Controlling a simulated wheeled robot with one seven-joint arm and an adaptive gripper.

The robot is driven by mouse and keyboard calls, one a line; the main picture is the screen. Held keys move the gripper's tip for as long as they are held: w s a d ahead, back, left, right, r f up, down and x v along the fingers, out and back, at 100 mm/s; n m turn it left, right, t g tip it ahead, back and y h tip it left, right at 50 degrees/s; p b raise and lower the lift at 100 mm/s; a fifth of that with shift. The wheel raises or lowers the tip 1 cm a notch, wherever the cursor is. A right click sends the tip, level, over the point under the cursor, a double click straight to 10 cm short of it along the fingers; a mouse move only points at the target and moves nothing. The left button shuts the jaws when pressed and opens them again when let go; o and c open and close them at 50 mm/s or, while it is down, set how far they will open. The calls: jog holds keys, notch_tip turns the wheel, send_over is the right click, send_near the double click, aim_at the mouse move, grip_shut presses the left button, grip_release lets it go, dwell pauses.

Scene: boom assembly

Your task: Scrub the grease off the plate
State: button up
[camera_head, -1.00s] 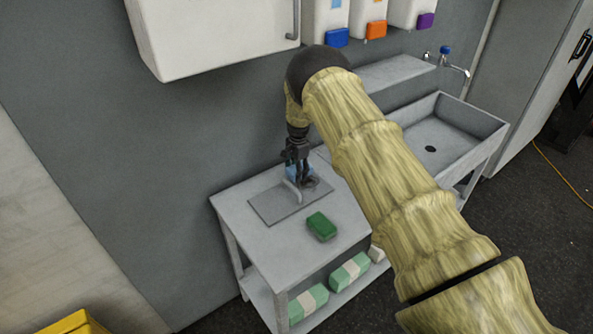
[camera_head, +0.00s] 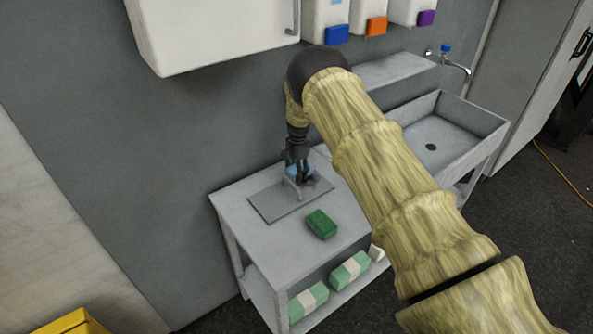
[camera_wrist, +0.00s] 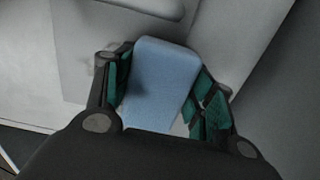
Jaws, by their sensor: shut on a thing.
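The plate (camera_head: 272,204) is a flat grey sheet with a raised grey handle (camera_head: 292,187), lying on the grey table. My gripper (camera_head: 298,168) points down over the plate's far right part, just behind the handle. It is shut on a light blue sponge (camera_wrist: 158,80), which sits between the dark, green-padded fingers in the wrist view. A dark smear (camera_head: 313,184) shows beside the gripper on the plate. The gripper hides part of it, and I cannot tell whether the sponge touches the plate.
A green block (camera_head: 321,224) lies on the table (camera_head: 285,248) in front of the plate. Wrapped green and white packs (camera_head: 349,270) lie on the lower shelf. A sink (camera_head: 455,125) stands to the right. A white cabinet (camera_head: 215,35) hangs above, left of my arm.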

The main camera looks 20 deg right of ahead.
aim_at(313, 193)
jog(key=shift+f, duration=0.35)
jog(key=shift+s, duration=0.1)
jog(key=shift+s+d+r, duration=0.15)
jog(key=shift+s+d, duration=0.2)
jog(key=shift+s, duration=0.4)
jog(key=shift+s+d+p, duration=0.25)
jog(key=shift+s, duration=0.4)
jog(key=shift+s+d+p, duration=0.2)
jog(key=shift+s, duration=0.4)
jog(key=shift+s+d, duration=0.25)
jog(key=shift+s, duration=0.4)
jog(key=shift+s+d, duration=0.2)
jog(key=shift+s, duration=0.4)
jog(key=shift+s, duration=0.1)
jog(key=shift+s+d+f, duration=0.15)
jog(key=shift+s+d, duration=0.15)
jog(key=shift+s, duration=0.55)
jog(key=shift+s+d+f, duration=0.1)
jog(key=shift+s+d, duration=0.2)
jog(key=shift+s, duration=0.5)
jog(key=shift+r, duration=0.1)
